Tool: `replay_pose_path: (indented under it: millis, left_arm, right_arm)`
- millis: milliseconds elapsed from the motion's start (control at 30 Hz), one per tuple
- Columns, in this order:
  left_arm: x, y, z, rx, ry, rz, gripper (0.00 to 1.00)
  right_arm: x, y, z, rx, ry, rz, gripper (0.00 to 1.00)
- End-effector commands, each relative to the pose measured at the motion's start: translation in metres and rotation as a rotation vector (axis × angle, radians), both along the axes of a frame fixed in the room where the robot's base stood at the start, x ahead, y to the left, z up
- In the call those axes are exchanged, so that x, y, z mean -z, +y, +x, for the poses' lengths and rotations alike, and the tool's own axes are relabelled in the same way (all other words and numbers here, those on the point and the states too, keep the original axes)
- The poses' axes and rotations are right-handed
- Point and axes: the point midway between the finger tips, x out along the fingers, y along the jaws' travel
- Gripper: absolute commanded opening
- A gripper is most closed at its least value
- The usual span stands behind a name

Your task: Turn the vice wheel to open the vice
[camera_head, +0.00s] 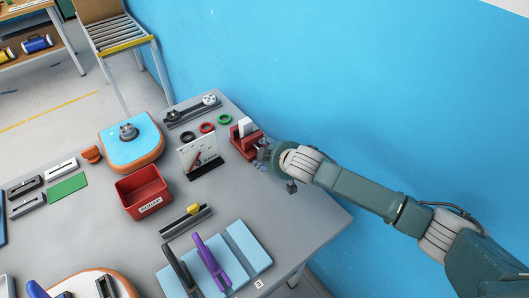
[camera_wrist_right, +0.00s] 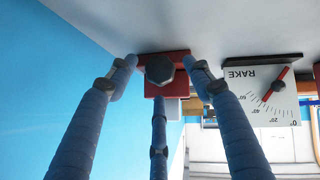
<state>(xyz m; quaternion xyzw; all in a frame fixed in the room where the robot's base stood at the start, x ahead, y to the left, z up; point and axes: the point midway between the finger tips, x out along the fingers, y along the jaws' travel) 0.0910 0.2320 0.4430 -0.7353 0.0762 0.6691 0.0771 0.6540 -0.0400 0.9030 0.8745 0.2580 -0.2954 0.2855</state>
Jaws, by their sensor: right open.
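The red vice (camera_head: 243,140) stands near the right back edge of the table, with a white block (camera_head: 245,126) at its jaws. In the right wrist view the red vice body (camera_wrist_right: 177,90) shows behind its dark grey, faceted wheel (camera_wrist_right: 159,70). My right gripper (camera_head: 264,154) is at the near right side of the vice. Its blue fingers (camera_wrist_right: 160,82) are open and spread around the wheel, two at the sides and one on the opposite side. I cannot tell whether any finger touches the wheel. The wheel is hidden by my gripper in the head view.
A white RAKE gauge card (camera_head: 198,153) stands left of the vice. Red (camera_head: 207,127) and green (camera_head: 225,119) rings lie behind. A red bin (camera_head: 143,190) and a light blue board (camera_head: 232,262) occupy the table. The blue wall (camera_head: 330,80) is close behind.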

Motion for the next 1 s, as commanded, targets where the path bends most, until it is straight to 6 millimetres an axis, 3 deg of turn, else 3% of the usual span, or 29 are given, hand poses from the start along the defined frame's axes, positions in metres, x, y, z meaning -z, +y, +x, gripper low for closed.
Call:
replay_pose_path:
  millis: [200,500,533,767,1000]
  left_arm:
    - [-0.002,0.006,0.0,-0.004,-0.001,0.007,0.4]
    - [-0.002,0.006,0.0,-0.004,0.0,0.007,0.4]
    - [-0.002,0.006,0.0,-0.004,0.0,0.007,0.4]
    - [-0.001,0.005,0.0,-0.004,0.001,0.006,0.4]
    - [-0.003,0.002,-0.001,-0.002,0.002,0.002,0.4]
  right_arm:
    - [0.012,0.006,0.012,-0.001,-0.001,0.0,0.51]
    - [0.013,0.006,0.014,-0.001,-0.001,0.0,0.51]
    - [0.013,0.006,0.014,-0.001,-0.001,0.0,0.49]
    - [0.014,0.006,0.014,-0.001,-0.001,0.0,0.04]
    - [0.015,0.008,0.012,-0.004,-0.024,-0.038,0.04]
